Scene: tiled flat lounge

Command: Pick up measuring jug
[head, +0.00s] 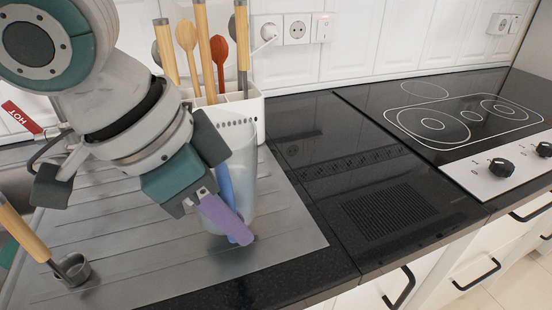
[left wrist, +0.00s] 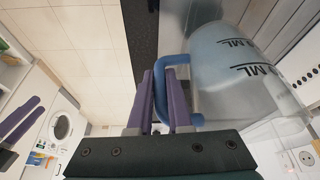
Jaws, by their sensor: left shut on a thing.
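The measuring jug (head: 243,165) is clear with a blue handle and stands upright on the steel draining board. In the left wrist view the jug (left wrist: 250,75) shows dark ML markings, with its blue handle (left wrist: 160,75) between my fingers. My left gripper (head: 228,222) has purple fingers and is shut on the handle; it also shows in the left wrist view (left wrist: 163,95). My right gripper (left wrist: 24,117) shows only at the left edge of the left wrist view, far from the jug, its two purple fingers apart and empty.
A white utensil holder (head: 250,108) with wooden-handled utensils stands just behind the jug. A small metal cup-like utensil (head: 73,268) with a wooden handle is at the front left. The black counter (head: 330,150) to the right is clear up to the hob (head: 450,115).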

